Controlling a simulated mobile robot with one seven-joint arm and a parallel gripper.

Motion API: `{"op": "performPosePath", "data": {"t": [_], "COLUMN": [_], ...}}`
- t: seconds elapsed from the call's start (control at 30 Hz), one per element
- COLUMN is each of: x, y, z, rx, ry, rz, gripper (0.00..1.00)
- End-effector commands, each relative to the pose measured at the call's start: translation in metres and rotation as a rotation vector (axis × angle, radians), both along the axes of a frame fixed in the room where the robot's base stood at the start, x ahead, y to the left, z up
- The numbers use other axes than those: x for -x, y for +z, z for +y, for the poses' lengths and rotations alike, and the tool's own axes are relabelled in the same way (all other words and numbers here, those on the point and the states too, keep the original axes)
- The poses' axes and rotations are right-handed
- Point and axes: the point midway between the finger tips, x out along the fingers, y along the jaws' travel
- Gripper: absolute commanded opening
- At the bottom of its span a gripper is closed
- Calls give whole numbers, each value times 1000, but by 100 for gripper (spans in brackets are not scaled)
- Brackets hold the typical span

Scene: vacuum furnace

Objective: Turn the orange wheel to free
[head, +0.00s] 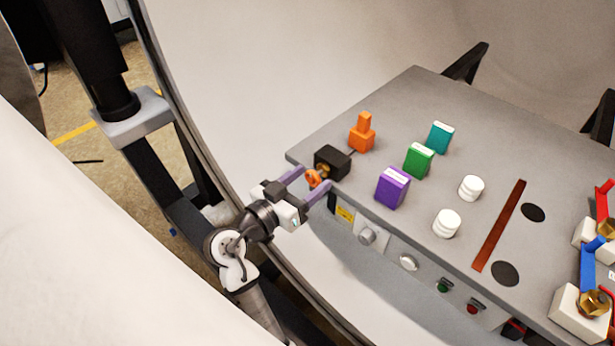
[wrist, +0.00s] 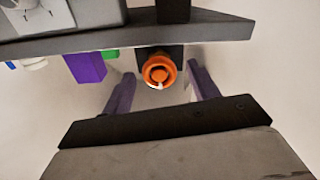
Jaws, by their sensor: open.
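The orange wheel (head: 314,178) is a small round knob on the side of a black block (head: 333,161) at the near left corner of the grey table. In the wrist view the orange wheel (wrist: 159,71) faces me, with the black block behind it. My gripper (head: 304,182) is open, with its two purple fingers on either side of the wheel. In the wrist view my gripper (wrist: 160,88) shows a gap between each finger and the wheel. The wheel sits between the fingertips, slightly beyond them. Whether any finger touches it cannot be told from the head view.
On the grey table (head: 400,105) stand an orange block with a peg (head: 362,133), a purple block (head: 392,187), a green block (head: 418,159), a teal block (head: 440,137) and white round pieces (head: 446,223). A panel with knobs and buttons (head: 409,262) hangs below its front edge.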

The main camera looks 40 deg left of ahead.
Motion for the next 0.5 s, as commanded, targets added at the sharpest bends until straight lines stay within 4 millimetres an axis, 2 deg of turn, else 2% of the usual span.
{"op": "performPosePath", "data": {"t": [0.33, 0.5], "x": [-4, -4], "y": [0, 0], "z": [-1, -1], "rx": [-1, -1], "ry": [0, 0], "rz": [0, 0], "gripper": [58, 36]}}
